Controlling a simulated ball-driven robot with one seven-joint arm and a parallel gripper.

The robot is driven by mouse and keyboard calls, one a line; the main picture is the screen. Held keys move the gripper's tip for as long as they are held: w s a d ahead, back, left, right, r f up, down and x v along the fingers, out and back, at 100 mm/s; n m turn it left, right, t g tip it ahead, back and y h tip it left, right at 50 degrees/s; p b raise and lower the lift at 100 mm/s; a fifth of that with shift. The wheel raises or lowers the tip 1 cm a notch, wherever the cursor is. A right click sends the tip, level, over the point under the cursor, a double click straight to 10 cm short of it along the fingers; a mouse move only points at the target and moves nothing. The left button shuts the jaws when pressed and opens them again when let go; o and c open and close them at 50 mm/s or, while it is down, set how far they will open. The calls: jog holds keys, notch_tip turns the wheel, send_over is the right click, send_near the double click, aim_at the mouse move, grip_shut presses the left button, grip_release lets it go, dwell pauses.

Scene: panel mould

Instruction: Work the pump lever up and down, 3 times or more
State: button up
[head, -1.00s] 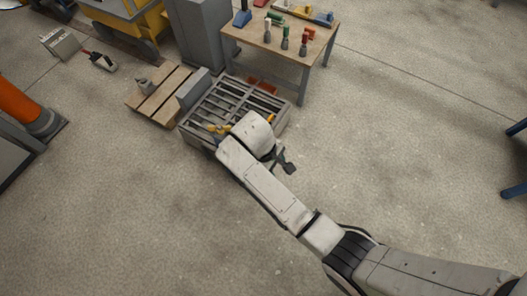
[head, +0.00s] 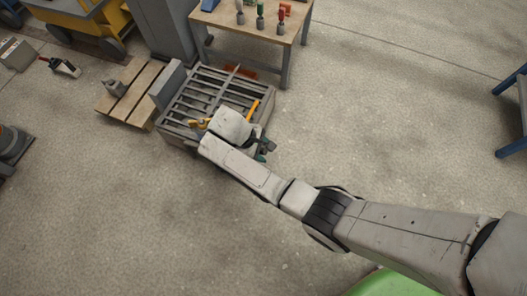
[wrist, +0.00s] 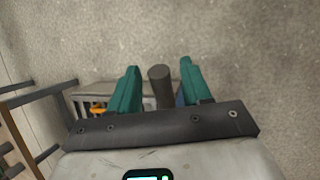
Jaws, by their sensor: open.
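A low grey slatted mould (head: 172,132) stands on the floor left of centre in the head view. A yellow bar (head: 254,107) rises at its right side, beside my wrist; it may be the pump lever. My gripper (head: 264,153) is at the mould's right front edge, mostly behind my wrist. In the wrist view its teal fingers (wrist: 160,66) are apart. A dark grey round bar (wrist: 160,84) stands between them, with gaps on both sides; it looks like a handle. How it joins the yellow bar is hidden.
A pallet (head: 132,97) adjoins the mould's left side. A workbench (head: 262,25) with tools stands behind it, and a grey cabinet (head: 163,25) beside that. Floor is open in front and to the right. Blue legs (head: 512,146) stand at the far right.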

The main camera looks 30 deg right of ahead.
jog(key=shift+s+d+f, duration=0.1)
jog(key=shift+d+f, duration=0.15)
jog(key=shift+f, duration=0.3)
jog(key=shift+c, duration=0.4)
grip_shut()
